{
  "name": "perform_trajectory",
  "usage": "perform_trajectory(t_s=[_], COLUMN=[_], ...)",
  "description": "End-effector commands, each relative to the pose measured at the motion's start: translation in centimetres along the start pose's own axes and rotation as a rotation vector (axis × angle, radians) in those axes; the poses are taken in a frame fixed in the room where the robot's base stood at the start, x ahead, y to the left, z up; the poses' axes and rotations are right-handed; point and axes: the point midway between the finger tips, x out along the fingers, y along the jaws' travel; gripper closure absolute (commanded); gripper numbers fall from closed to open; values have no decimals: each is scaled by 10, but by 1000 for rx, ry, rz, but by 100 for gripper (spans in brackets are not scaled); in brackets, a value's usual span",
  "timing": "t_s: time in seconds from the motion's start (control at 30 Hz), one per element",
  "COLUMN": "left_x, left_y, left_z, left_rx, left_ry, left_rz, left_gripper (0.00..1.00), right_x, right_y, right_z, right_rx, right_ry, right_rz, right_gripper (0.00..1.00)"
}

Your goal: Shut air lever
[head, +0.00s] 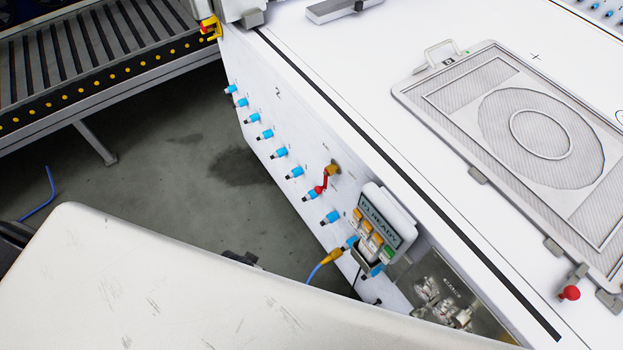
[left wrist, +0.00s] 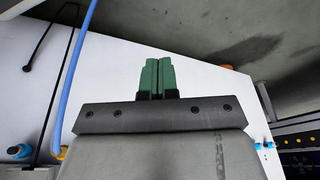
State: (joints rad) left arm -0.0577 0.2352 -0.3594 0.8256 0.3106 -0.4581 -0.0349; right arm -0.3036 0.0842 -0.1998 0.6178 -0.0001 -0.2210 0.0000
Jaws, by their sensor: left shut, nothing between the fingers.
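The air lever (head: 321,187) is a small red handle on a brass valve (head: 333,170) on the white side panel. It hangs down and to the left from the valve, among the blue fittings. My left gripper (left wrist: 157,77) shows in the left wrist view with its two green fingers shut together and empty, in front of the white panel. A small orange piece (left wrist: 227,67) shows beyond the fingers at the right; I cannot tell whether it belongs to the valve. In the head view my pale arm covers the lower left, and the left fingers cannot be made out. My right gripper is not in view.
A row of blue fittings (head: 265,134) runs down the panel. A pendant (head: 385,220) reading READY hangs right of the lever. A blue hose (left wrist: 77,75) passes left of my fingers. A roller conveyor (head: 90,60) stands at the upper left, with open floor between.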

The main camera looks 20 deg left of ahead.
Motion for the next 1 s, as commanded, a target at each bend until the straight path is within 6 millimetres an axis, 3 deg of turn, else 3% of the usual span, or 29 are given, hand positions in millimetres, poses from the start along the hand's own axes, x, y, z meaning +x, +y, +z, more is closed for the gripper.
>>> perform_trajectory(t_s=[0.03,0.1,0.2,0.3,0.4,0.5,0.6,0.73,1.0], left_x=[-7,-34,-89,-152,-208,-250,-277,-292,-295], left_y=[-19,-30,-32,-23,-12,-4,2,5,6], left_z=[-73,-155,-246,-302,-326,-329,-326,-322,-321], left_rx=[10,29,89,184,289,378,439,476,478], left_ry=[67,121,162,162,129,81,39,10,6], left_rz=[13,63,156,256,338,397,435,460,465], left_gripper=[100,100,100,100,100,100,100,100,100], right_x=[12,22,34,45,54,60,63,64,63], right_y=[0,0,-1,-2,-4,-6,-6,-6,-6], right_z=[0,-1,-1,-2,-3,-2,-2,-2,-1], right_rx=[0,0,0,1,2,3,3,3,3], right_ry=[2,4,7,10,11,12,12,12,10], right_rz=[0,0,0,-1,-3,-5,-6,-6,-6], right_gripper=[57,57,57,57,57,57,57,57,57])
